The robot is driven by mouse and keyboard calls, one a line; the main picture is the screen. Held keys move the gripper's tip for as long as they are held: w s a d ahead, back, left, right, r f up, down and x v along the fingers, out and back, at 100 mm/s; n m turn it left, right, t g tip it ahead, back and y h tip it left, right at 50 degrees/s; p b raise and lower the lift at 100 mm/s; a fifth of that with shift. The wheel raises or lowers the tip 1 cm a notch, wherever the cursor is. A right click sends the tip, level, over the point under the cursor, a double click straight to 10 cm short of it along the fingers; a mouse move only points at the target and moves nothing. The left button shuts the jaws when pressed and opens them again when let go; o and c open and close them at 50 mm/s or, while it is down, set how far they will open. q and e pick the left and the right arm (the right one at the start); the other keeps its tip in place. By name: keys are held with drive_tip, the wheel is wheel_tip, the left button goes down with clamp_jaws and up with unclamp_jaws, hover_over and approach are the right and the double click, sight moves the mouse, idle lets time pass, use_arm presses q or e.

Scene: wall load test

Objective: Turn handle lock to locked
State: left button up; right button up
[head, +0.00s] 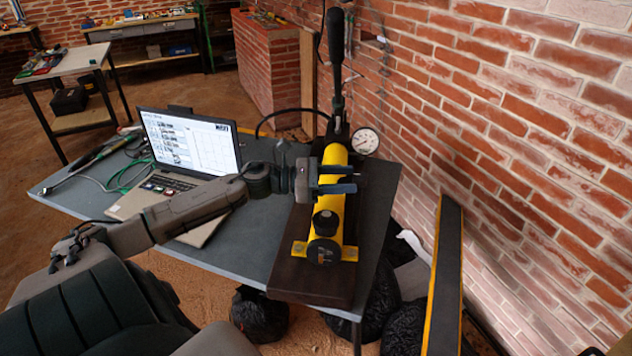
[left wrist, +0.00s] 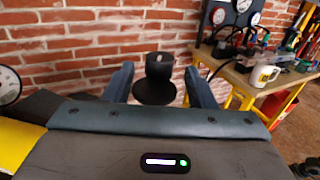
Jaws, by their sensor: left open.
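A yellow hand pump (head: 334,155) lies along a dark board (head: 287,283) on the grey table. A long black lever handle (head: 336,65) rises from its far end. A black knob (head: 325,222) sits on its near end. My left gripper (head: 345,179) reaches across the pump's middle from the left, fingers apart. In the left wrist view, a small black fitting (left wrist: 157,75) with a round flange shows between the open fingers. I cannot tell whether it is the handle lock, or whether the fingers touch it. The lock's setting is not readable. My right gripper is out of view.
A pressure gauge (head: 365,141) stands beside the pump, near the brick wall (head: 520,110). A laptop (head: 185,150) and cables (head: 130,180) lie on the table (head: 75,197) to the left. Black bags (head: 258,312) lie below. A workbench with a mug (left wrist: 264,75) is beyond.

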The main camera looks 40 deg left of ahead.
use_arm(q)
drive_tip(key=p+v, duration=0.3)
drive_tip(key=v, duration=0.3)
drive_tip(key=shift+s+a+p, duration=0.15)
drive_tip(key=shift+a+p, duration=0.05)
drive_tip(key=shift+p, duration=0.1)
idle(0.3)
